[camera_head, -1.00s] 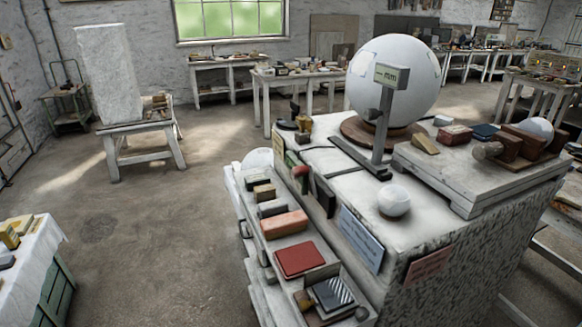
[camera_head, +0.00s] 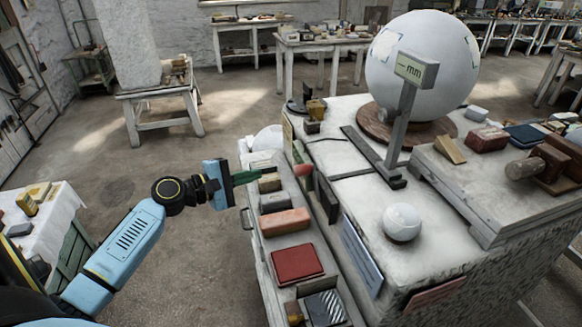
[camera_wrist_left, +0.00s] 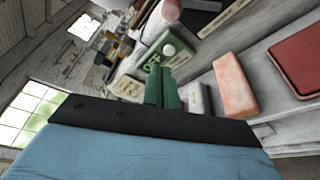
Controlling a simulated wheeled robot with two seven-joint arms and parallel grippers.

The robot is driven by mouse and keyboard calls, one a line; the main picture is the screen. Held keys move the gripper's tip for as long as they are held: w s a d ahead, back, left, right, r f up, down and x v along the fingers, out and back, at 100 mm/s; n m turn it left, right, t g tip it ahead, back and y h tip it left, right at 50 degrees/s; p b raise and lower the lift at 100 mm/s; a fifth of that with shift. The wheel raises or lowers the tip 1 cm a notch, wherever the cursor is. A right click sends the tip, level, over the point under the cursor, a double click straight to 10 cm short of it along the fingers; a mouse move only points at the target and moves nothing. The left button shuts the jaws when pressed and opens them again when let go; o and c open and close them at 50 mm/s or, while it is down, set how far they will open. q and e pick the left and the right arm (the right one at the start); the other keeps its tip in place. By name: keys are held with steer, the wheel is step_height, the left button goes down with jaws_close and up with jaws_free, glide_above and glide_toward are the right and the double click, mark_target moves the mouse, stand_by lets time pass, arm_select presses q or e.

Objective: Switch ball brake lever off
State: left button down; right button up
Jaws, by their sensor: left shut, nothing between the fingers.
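My left gripper (camera_head: 258,174) reaches in from the left with its green fingers together and nothing between them. Its fingertips are beside the near side of the stone block, over the tool shelf. In the left wrist view, the shut fingers (camera_wrist_left: 168,75) point at a green plate (camera_wrist_left: 150,62) lettered OFF, with a pale round knob (camera_wrist_left: 169,49) on it. A pinkish-red rounded end (camera_wrist_left: 170,10) shows above the plate and may be the brake lever's grip; I cannot tell its position. The large white ball (camera_head: 425,65) rests on a round brown base (camera_head: 375,125). My right gripper is out of view.
The shelf holds an orange-pink block (camera_head: 285,222) and a red box (camera_head: 297,264) near my left gripper. A gauge post marked mm (camera_head: 405,110) and a small white ball (camera_head: 402,222) stand on the block top. Floor at left is open.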

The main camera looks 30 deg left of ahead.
arm_select(q)
steer(key=p+x, duration=0.1)
steer(key=x, duration=0.9)
steer(key=shift+w+p, duration=0.2)
steer(key=shift+p, duration=0.1)
steer(key=s+d+p, duration=0.1)
steer(key=s+d+r+p, duration=0.1)
steer(key=shift+s+d+r+p, duration=0.3)
steer(key=shift+s+d+p, duration=0.05)
steer(key=shift+p, duration=0.05)
